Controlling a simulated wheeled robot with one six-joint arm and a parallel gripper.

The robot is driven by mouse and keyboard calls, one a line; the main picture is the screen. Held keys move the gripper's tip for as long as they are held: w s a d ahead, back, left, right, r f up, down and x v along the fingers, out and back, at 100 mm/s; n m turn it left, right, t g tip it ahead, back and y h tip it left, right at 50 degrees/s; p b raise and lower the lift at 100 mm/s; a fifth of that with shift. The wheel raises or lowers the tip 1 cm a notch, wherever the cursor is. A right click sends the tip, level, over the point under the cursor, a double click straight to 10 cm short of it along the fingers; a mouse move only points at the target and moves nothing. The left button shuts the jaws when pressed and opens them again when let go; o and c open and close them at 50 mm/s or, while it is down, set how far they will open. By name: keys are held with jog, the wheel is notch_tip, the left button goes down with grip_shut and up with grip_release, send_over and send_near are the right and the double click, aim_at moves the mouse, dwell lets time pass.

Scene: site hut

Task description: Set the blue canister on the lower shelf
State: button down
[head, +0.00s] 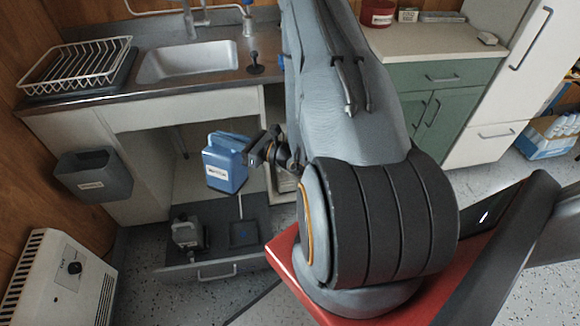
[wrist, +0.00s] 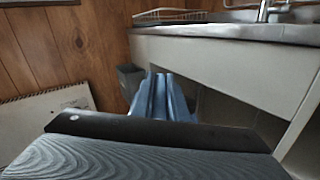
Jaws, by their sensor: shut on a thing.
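The blue canister (head: 225,165) has a pale label and hangs in the air in front of the open space under the sink counter. My gripper (head: 262,150) is shut on its right side, near the top. In the wrist view the canister (wrist: 163,98) shows beyond the dark gripper parts (wrist: 160,130), and its lower part is hidden. The lower shelf (head: 270,225) appears to be the dark pull-out low under the sink, with a front handle. A grey device (head: 187,232) stands on its left part, and a dark square with a blue mark (head: 243,234) lies right of it.
A grey bin (head: 93,174) hangs at the left of the sink cabinet. The counter edge (head: 150,91) runs above and behind the canister. A white heater (head: 60,280) stands at the lower left. A dish rack (head: 78,65) sits on the counter.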

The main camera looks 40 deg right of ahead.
jog(key=a+f+n+g+y+b, duration=0.3)
jog(key=f+n+b, duration=0.1)
jog(key=f+b, duration=1.7)
jog(key=a+f+n+g+y+b, duration=0.2)
jog(key=a+f+n+y+b, duration=0.15)
jog(key=f+b, duration=1.7)
jog(key=d+m+t+h+b, duration=0.15)
jog(key=d+m+h, duration=0.45)
jog(key=d, duration=0.9)
jog(key=s+d+m+t+h+b, duration=0.15)
jog(key=d+m+h, duration=0.25)
jog(key=d+h, duration=0.85)
jog(key=d+m+t+h+b, duration=0.1)
jog(key=d+m+t+h, duration=0.4)
jog(key=d, duration=1.3)
jog(key=w+d+r+m+g+b, duration=0.2)
jog(key=w+d+g+b, duration=0.1)
jog(key=w+d, duration=0.65)
notch_tip(320, 180, down, 10)
jog(key=b, duration=0.4)
jog(key=shift+a+r+h, duration=0.15)
jog(key=shift+a+h, duration=0.15)
jog(key=shift+a, duration=0.05)
jog(key=shift+w, duration=0.1)
